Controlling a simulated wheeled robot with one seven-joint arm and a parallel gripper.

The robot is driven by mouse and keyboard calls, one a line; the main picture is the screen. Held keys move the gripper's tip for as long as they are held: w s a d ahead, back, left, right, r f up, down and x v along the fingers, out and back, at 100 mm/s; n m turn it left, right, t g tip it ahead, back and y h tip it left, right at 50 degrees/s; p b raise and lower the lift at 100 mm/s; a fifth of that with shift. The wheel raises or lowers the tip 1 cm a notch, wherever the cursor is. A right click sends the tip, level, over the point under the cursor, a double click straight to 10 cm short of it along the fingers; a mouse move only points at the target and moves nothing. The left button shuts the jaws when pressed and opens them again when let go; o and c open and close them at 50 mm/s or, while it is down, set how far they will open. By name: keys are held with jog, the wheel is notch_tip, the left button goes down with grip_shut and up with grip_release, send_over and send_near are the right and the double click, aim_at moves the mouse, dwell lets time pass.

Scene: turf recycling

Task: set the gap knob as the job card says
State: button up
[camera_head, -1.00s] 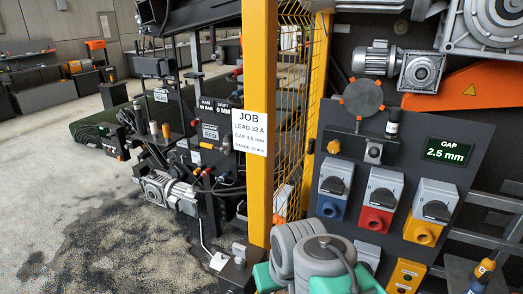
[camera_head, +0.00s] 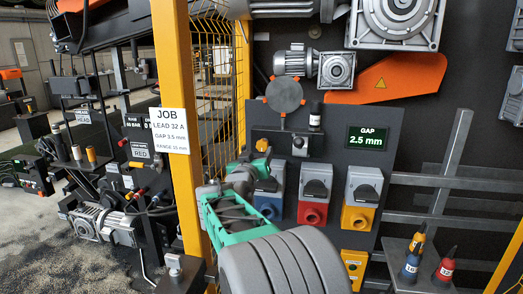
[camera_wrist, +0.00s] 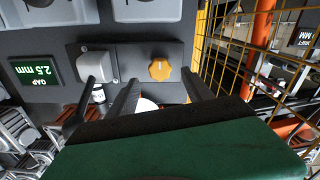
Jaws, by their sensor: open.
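The gap knob is orange and ribbed; it shows whole on a grey plate in the wrist view (camera_wrist: 160,69) and small at the plate's left end in the head view (camera_head: 262,145). My gripper (camera_wrist: 162,76) is open, its two dark fingers pointing at the plate, one on each side of the knob in the picture. I cannot tell whether they touch it. In the head view my gripper (camera_head: 243,172) is just below and left of the knob, partly hidden by my arm. The job card (camera_head: 170,131) reads GAP 3.5 mm. The gap display (camera_head: 367,138) reads 2.5 mm.
Blue, red (camera_head: 314,196) and yellow (camera_head: 361,200) switches sit below. The yellow post (camera_head: 177,70) and mesh guard (camera_head: 212,90) stand to the left.

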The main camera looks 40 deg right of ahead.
aim_at(261, 147)
jog(key=p+x, duration=0.1)
jog(key=x, duration=0.5)
jog(key=shift+w+d+p, duration=0.2)
jog(key=shift+p, duration=0.2)
jog(key=shift+c, duration=0.2)
